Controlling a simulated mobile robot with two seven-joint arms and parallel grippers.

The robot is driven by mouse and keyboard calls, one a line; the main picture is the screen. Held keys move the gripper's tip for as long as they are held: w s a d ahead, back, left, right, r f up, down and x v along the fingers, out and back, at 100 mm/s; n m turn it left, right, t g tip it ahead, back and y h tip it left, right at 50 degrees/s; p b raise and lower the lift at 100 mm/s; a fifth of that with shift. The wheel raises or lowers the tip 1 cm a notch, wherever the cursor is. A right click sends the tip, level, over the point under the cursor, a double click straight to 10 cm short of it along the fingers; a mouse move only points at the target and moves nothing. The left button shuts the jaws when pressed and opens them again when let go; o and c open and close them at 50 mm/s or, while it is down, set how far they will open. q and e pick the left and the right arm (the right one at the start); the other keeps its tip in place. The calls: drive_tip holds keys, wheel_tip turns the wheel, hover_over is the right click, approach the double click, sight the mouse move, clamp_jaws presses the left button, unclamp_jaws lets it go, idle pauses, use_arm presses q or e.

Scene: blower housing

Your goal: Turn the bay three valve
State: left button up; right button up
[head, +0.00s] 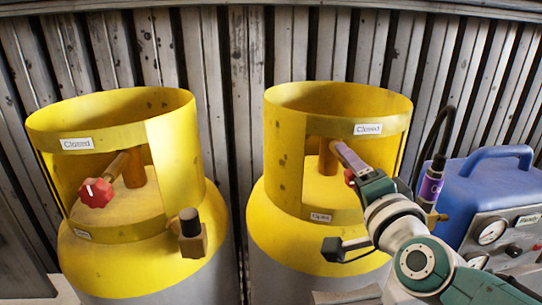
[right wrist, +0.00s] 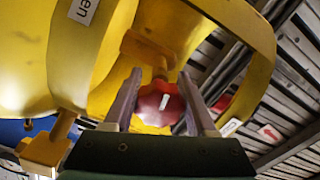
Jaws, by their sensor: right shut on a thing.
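A red valve knob (head: 349,177) sits inside the cut-out collar of the right yellow cylinder (head: 283,160), mostly hidden behind my right gripper (head: 346,158). In the right wrist view the red knob (right wrist: 160,104) carries a white mark and lies between the two fingers of my right gripper (right wrist: 160,82), which is shut on it. The right cylinder's collar has a "Closed" label (head: 368,129) above the opening and an "Open" label (head: 320,217) below it. No bay number is readable. My left gripper is not in view.
A left yellow cylinder (head: 180,165) has its own red knob (head: 96,193) and a brass side outlet (head: 190,240). A blue machine (head: 480,185) with gauges and a hose with a purple fitting (head: 431,186) stand close on the right. A corrugated wall is behind.

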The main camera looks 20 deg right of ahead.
drive_tip(key=shift+n, duration=0.7)
drive_tip(key=o, duration=1.4)
drive_tip(key=shift+s+a, duration=0.1)
drive_tip(key=shift+s, duration=0.15)
drive_tip(key=v, duration=0.9)
drive_tip(key=shift+s, duration=0.2)
